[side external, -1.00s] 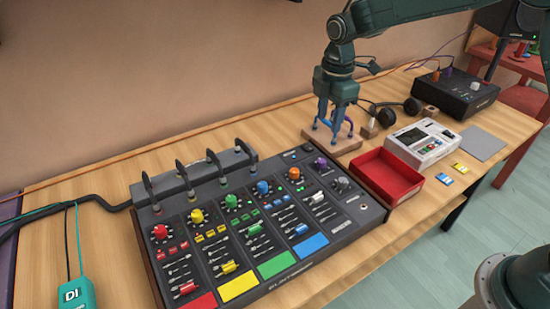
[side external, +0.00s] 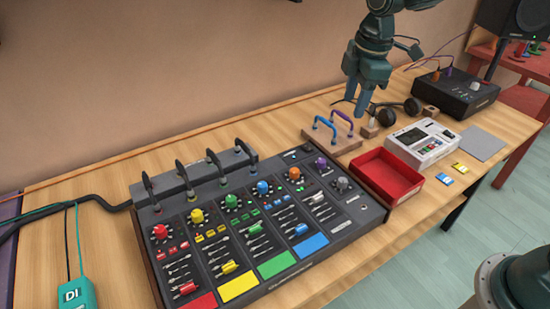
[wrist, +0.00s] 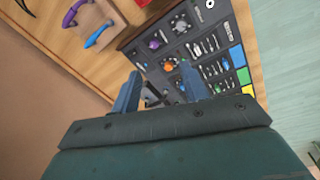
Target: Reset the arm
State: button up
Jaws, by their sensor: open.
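My gripper (side external: 359,107) is open and empty. In the side view it hangs above the table, behind and to the right of the small wooden block (side external: 345,146) that carries a blue handle (side external: 323,130) and a purple handle (side external: 343,116). It is apart from both handles. In the wrist view my two fingers (wrist: 156,90) are spread, with the mixer (wrist: 200,60) beyond them. The blue handle (wrist: 98,34) and the purple handle (wrist: 73,12) show at the wrist view's upper left.
The mixer (side external: 270,230) with coloured knobs fills the front of the table. A red tray (side external: 388,178), a white device (side external: 423,142), headphones (side external: 386,116) and a black box (side external: 455,92) stand to the right. Yellow (side external: 459,168) and blue (side external: 444,180) pieces lie near the edge.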

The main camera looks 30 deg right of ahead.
jog(key=s+d+r+m+t, duration=0.1)
jog(key=s+r+m, duration=0.25)
jog(key=s, duration=0.35)
jog(key=s+d+r+m+t, duration=0.1)
jog(key=s+d+r+m, duration=0.2)
jog(key=s, duration=0.4)
jog(key=s+f+m+t, duration=0.1)
jog(key=s+m+t, duration=0.1)
jog(key=s+m, duration=0.5)
jog(key=s, duration=0.5)
jog(key=shift+s, duration=0.35)
